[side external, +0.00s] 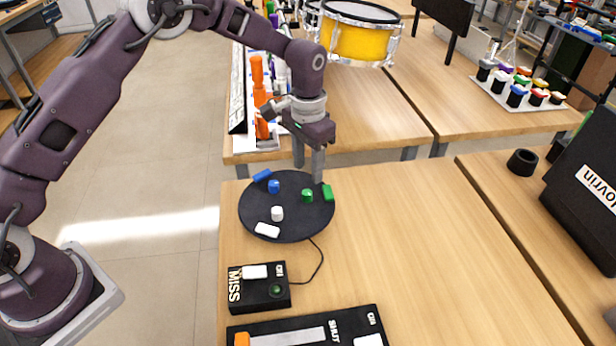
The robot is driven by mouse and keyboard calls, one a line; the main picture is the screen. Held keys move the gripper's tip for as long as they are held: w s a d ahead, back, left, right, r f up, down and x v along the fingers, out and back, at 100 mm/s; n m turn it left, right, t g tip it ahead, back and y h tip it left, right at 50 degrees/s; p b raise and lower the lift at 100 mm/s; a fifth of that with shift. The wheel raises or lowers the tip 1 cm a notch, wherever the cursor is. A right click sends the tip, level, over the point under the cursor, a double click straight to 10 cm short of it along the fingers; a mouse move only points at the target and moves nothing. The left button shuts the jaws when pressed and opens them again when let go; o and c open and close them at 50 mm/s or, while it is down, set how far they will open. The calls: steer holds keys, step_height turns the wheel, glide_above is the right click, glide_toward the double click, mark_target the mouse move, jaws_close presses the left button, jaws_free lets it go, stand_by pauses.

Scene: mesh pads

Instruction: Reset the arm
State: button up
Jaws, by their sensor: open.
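My gripper (308,164) points down above the far edge of a round black mesh pad (293,226) on the wooden table. Its two fingers are apart, with nothing visible between them. On the pad lie a blue block (262,175), a blue cylinder (274,187), a green cylinder (307,195), a green block (328,192), a white cylinder (277,213) and a white block (267,230). The right fingertip appears close to the green block; I cannot tell whether they touch.
A black box (258,298) marked MISS, with a cable, stands nearer than the pad. A black panel (310,333) with a slider lies in front. A black case (590,190) stands at right. A yellow drum (358,36) stands behind. The table's right part is clear.

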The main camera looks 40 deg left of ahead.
steer(key=shift+r, duration=0.1)
steer(key=s+a+r+n+t, duration=0.1)
steer(key=s+a+r, duration=0.1)
steer(key=s+r, duration=0.65)
steer(key=s+a+r+t, duration=0.2)
steer(key=s+r, duration=0.3)
steer(key=r, duration=0.7)
steer(key=s+a+n+t, duration=0.2)
steer(key=s, duration=1.8)
steer(key=shift+s+a+r+t, duration=0.3)
steer(key=shift+a, duration=0.1)
jaws_close()
